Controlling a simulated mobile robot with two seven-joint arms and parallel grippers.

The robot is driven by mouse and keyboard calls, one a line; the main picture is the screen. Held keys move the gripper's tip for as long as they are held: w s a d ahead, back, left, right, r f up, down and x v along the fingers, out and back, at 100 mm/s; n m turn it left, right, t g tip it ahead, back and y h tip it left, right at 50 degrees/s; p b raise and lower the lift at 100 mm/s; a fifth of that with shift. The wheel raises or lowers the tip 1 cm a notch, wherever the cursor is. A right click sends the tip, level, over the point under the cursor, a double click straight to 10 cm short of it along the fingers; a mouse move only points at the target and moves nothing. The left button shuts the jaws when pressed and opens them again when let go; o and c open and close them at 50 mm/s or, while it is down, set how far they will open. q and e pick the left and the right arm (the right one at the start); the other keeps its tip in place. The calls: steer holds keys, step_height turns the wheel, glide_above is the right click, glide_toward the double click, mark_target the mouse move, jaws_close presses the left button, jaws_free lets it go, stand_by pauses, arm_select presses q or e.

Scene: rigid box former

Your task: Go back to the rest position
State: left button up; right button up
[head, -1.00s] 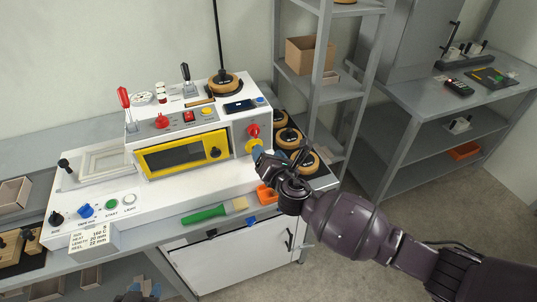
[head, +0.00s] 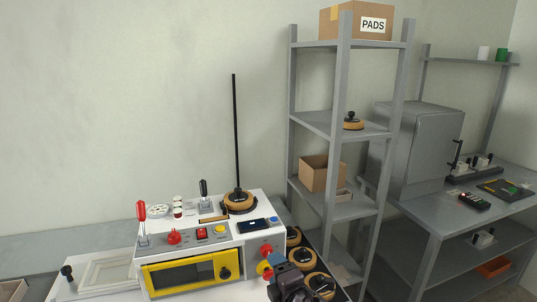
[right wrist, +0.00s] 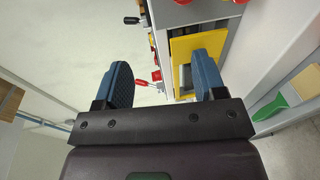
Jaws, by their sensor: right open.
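My right gripper (head: 290,274) shows at the bottom of the head view, in front of the right end of the white machine (head: 255,241). In the right wrist view its two blue fingers (right wrist: 163,84) stand wide apart with nothing between them. The machine's yellow-framed window (right wrist: 194,50) shows behind the fingers there. Most of the right arm is below the head view's lower edge. My left gripper is not in view.
Round wooden-rimmed pads (head: 320,285) lie beside the machine's right end, close to my right gripper. A grey shelf rack (head: 342,130) holds a PADS box (head: 357,21) and an open carton (head: 321,173). A grey bench (head: 441,209) stands at the right.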

steer(key=s+d+f+m+g+h, duration=0.1)
steer(key=s+d+f+m+h, duration=0.1)
steer(key=s+d+f+m, duration=0.4)
steer(key=s+d+f+m+g+h, duration=0.1)
steer(key=s+d+f+m+h, duration=0.1)
steer(key=s+d+f+m, duration=0.4)
steer(key=s+d+f+m+g+h+b, duration=0.1)
steer(key=s+d+f+m+h, duration=0.2)
steer(key=s, duration=1.4)
steer(key=d+f+m, duration=0.3)
steer(key=d+m, duration=0.4)
steer(key=d, duration=0.3)
steer(key=shift+s+d+f+g, duration=0.15)
steer(key=shift+d+f+g, duration=0.1)
steer(key=shift+d+g, duration=0.05)
